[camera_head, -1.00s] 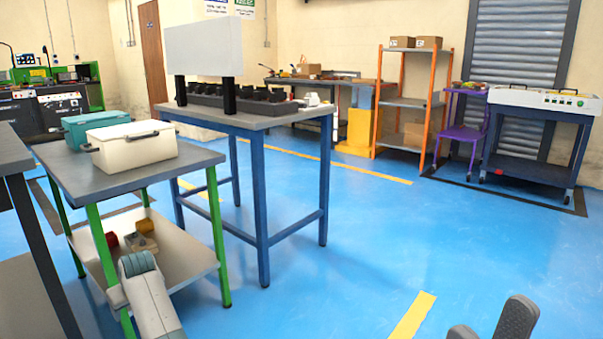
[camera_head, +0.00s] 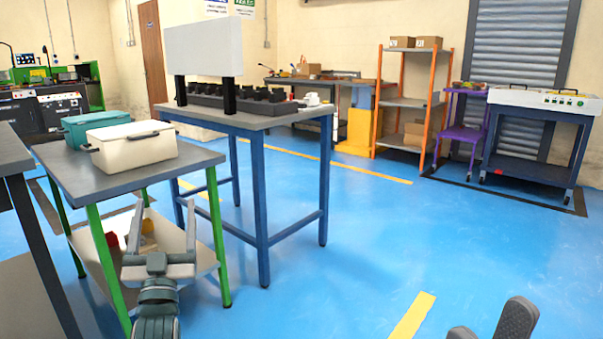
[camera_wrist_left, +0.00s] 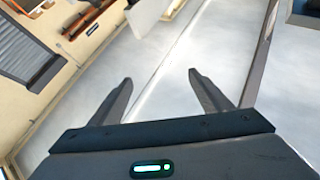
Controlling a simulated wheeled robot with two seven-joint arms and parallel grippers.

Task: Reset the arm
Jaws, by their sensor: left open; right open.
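My left gripper (camera_head: 160,236) is at the lower left of the head view, in front of the green-legged table, with its fingers spread and empty. In the left wrist view its two fingers (camera_wrist_left: 158,95) stand wide apart with nothing between them. My right gripper (camera_head: 492,330) shows only as two dark fingertips at the bottom right edge of the head view. They are apart, with blue floor around them and nothing seen between them.
The green-legged table (camera_head: 60,172) carries a white case (camera_head: 135,150) and a teal case (camera_head: 88,125). Behind my left gripper its lower shelf (camera_head: 205,262) holds small red and yellow items. A blue-legged table (camera_head: 290,115) stands behind. Open blue floor (camera_head: 380,240) lies at centre right.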

